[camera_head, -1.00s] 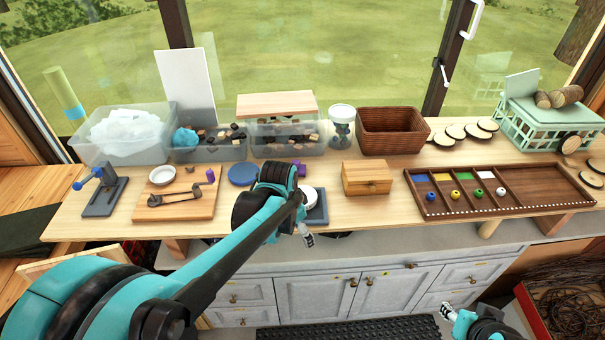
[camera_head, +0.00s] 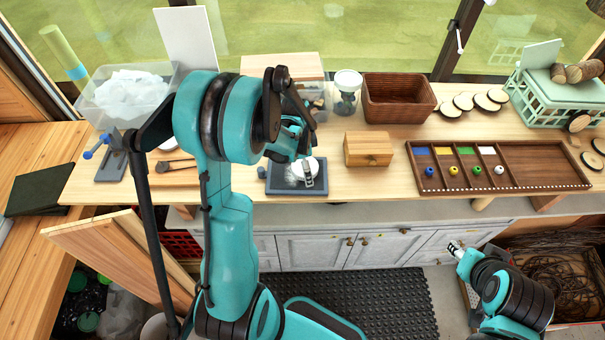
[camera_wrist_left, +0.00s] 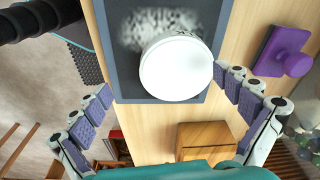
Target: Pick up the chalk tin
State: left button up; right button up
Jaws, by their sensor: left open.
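The chalk tin appears to be the round white-topped tin (camera_head: 304,169) on the dark slate-like tray (camera_head: 283,188). In the left wrist view the tin's white lid (camera_wrist_left: 176,67) is seen from above, with the tray (camera_wrist_left: 128,78) under it. My left gripper (camera_head: 297,172) is over the tray at the tin. In the wrist view the left gripper (camera_wrist_left: 163,82) is open, with its fingers spread to either side of the tin and nothing held. My right gripper (camera_head: 456,249) is low at the front right, away from the bench; its finger gap is too small to judge.
A small wooden box (camera_head: 368,150) stands right of the tray. A purple-handled block (camera_wrist_left: 283,52) lies beside the tray. Behind are a brown basket (camera_head: 397,98) and a lidded jar (camera_head: 347,90). A compartment tray (camera_head: 540,165) fills the right. Bench is clear near the front edge.

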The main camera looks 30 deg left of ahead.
pick_arm(q)
jog(key=shift+w+a+f, duration=0.4)
jog(key=shift+w+f, duration=0.1)
jog(key=shift+f, duration=0.25)
jog(key=shift+s+d+r, duration=0.15)
jog(key=shift+s+d, duration=0.05)
jog(key=shift+s, duration=0.1)
jog(key=shift+c, duration=0.3)
jog(key=shift+s+d+r, duration=0.15)
jog(key=shift+s+d, duration=0.05)
jog(key=c, duration=0.5)
jog(key=shift+s, duration=0.1)
jog(key=c, duration=0.5)
jog(key=shift+a, duration=0.1)
jog(key=c, duration=0.3)
jog(key=shift+c, duration=0.3)
